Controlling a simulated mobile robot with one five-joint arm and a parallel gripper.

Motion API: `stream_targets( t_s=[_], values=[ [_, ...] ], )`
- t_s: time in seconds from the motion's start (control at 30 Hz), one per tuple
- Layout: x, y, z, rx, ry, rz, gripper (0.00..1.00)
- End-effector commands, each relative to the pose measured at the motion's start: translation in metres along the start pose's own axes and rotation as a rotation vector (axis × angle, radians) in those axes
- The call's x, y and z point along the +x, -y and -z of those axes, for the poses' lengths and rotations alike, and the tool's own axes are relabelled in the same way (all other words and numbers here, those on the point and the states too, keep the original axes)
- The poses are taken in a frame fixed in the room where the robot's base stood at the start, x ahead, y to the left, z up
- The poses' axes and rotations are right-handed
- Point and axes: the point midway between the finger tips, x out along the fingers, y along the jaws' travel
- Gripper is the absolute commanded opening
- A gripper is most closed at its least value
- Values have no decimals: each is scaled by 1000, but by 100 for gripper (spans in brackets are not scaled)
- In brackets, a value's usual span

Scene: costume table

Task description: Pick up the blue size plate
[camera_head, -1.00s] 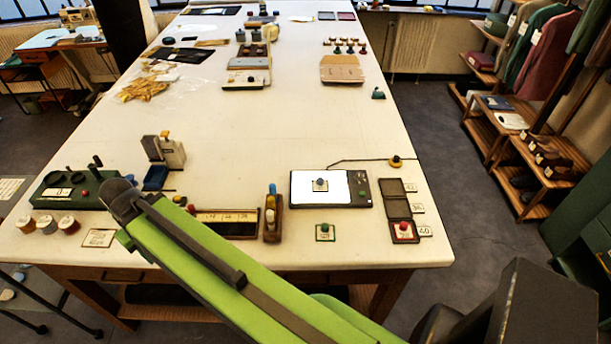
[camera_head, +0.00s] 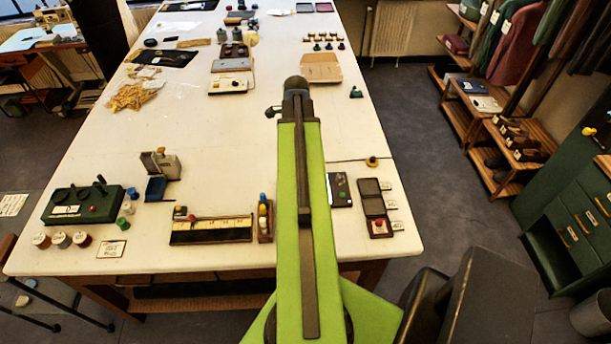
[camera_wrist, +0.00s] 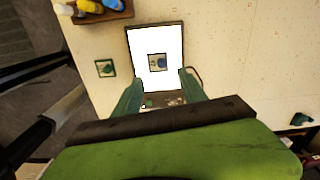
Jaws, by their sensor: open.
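The blue size plate (camera_wrist: 157,63) shows in the wrist view as a small dark-edged square with a blue knob. It lies on a bright white lit pad (camera_wrist: 140,38) with a dark frame. My gripper (camera_wrist: 160,86) is open and empty, its two green fingers apart over the near part of the pad. The plate is ahead of the fingertips and roughly centred between them, not touched. In the head view my green arm hides the plate and most of the pad; only the pad's dark right edge (camera_head: 340,189) shows.
A green-edged plate (camera_wrist: 105,68) lies left of the pad. A wooden holder with coloured pieces (camera_head: 265,219) stands left of my arm. A dark hinged case (camera_head: 373,205) lies right of the pad. The mid-table (camera_head: 230,130) is largely clear.

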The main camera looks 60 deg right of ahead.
Motion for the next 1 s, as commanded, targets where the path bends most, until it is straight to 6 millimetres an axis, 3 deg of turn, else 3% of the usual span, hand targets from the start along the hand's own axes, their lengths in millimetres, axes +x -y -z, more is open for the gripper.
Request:
stream_targets(
  t_s=[0.03, 0.1, 0.37, 0.83, 1.0],
  values=[
    [-8, -1, 17, 65, 1, 0, 49],
    [-9, -2, 28, 119, 1, 0, 49],
    [5, -3, 31, 135, 0, 0, 49],
    [101, -2, 29, 131, 0, 0, 49],
    [119, -2, 29, 130, 0, 0, 49]
  ],
)
